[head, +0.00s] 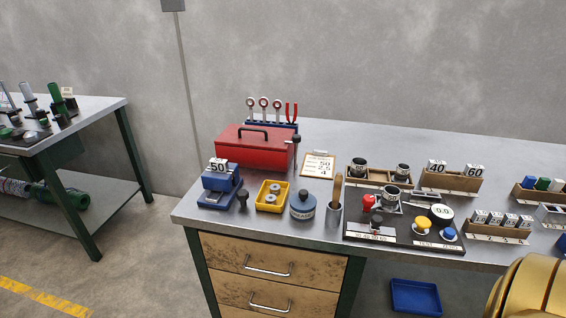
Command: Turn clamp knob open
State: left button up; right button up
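A dark test panel (398,237) lies near the front edge of the grey bench. On it a metal fixture holds a dark cylinder with a white label (391,196). A red knob (368,202) stands at the fixture's left side. I cannot read a label that names it the clamp knob, nor tell whether it is turned open or closed. The panel also bears a round white gauge (441,212), a yellow button (422,225), a blue button (449,234) and a small red switch at its front left. Neither gripper is in view.
Wooden racks with labelled blocks stand behind and right.

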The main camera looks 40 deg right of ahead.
aim_at(369, 200)
jog(key=z, duration=1.8)
